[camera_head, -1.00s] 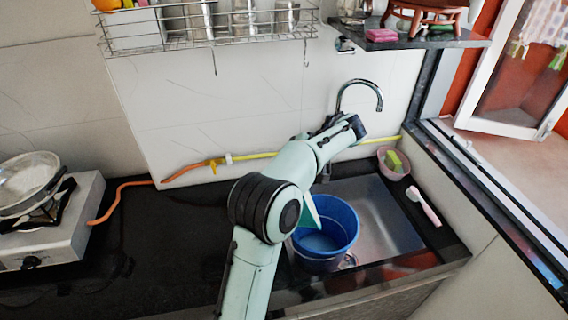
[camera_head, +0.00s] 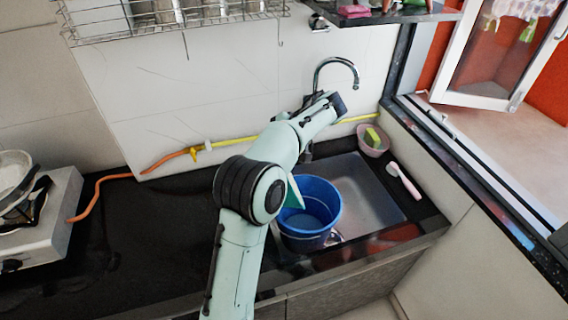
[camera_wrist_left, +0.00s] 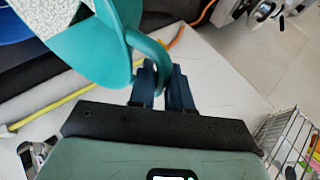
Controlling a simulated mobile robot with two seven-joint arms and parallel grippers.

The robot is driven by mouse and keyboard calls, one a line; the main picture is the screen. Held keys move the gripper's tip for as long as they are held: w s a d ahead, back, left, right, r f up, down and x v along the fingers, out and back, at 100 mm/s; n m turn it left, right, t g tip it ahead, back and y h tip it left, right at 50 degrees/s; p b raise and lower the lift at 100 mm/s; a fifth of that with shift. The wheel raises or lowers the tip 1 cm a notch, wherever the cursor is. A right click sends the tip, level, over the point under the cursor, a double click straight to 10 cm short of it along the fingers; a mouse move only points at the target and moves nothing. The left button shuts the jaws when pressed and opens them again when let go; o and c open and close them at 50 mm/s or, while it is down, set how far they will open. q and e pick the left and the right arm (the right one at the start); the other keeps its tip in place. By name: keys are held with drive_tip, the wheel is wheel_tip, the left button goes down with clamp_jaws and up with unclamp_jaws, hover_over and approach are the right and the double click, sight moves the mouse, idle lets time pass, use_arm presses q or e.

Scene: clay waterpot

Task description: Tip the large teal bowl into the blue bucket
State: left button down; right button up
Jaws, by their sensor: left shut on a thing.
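The large teal bowl (camera_wrist_left: 110,45) has a loop handle and fills the upper left of the left wrist view. My left gripper (camera_wrist_left: 160,78) is shut on its handle. In the head view only a teal sliver of the bowl (camera_head: 294,193) shows beside my left arm, over the bucket's left side; my arm hides the rest, and the gripper's fingers too. The blue bucket (camera_head: 325,212) stands upright in the sink. A blue edge of it shows at the top left of the wrist view (camera_wrist_left: 8,28). My right gripper is not in view.
The steel sink (camera_head: 370,195) has free room right of the bucket. A curved tap (camera_head: 335,62) rises behind. A pink bowl with a sponge (camera_head: 373,142) and a pink brush (camera_head: 405,181) are at right. A stove (camera_head: 40,215) stands left, and a wire rack (camera_head: 180,20) hangs above.

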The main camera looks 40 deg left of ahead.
use_arm(q)
drive_tip(key=shift+w+d+r+g+y, duration=0.15)
drive_tip(key=shift+w+d+r+g, duration=0.15)
drive_tip(key=shift+w, duration=0.3)
drive_tip(key=shift+w+d+r+g+y, duration=0.2)
drive_tip(key=shift+w+d, duration=0.2)
drive_tip(key=shift+w, duration=0.2)
drive_tip(key=shift+w+d, duration=0.1)
drive_tip(key=shift+w, duration=0.05)
drive_tip(key=shift+w+d+r+m+g+y, duration=0.15)
drive_tip(key=shift+w+d+g+y, duration=0.15)
drive_tip(key=shift+w, duration=0.3)
drive_tip(key=shift+w+d+r+m+g+y, duration=0.1)
drive_tip(key=shift+w+d+r+m+g, duration=0.1)
drive_tip(key=shift+w+d, duration=0.3)
drive_tip(key=shift+w+a, duration=0.1)
drive_tip(key=shift+w, duration=0.05)
drive_tip(key=shift+w, duration=0.1)
idle(0.5)
drive_tip(key=shift+w+d+r+g+y, duration=0.1)
drive_tip(key=shift+w+d+g+y, duration=0.25)
drive_tip(key=shift+w, duration=0.3)
drive_tip(key=shift+w+d+g+y, duration=0.1)
drive_tip(key=shift+w+d+g, duration=0.05)
drive_tip(key=shift+w+d, duration=0.4)
drive_tip(key=shift+w+a, duration=0.1)
idle(1.1)
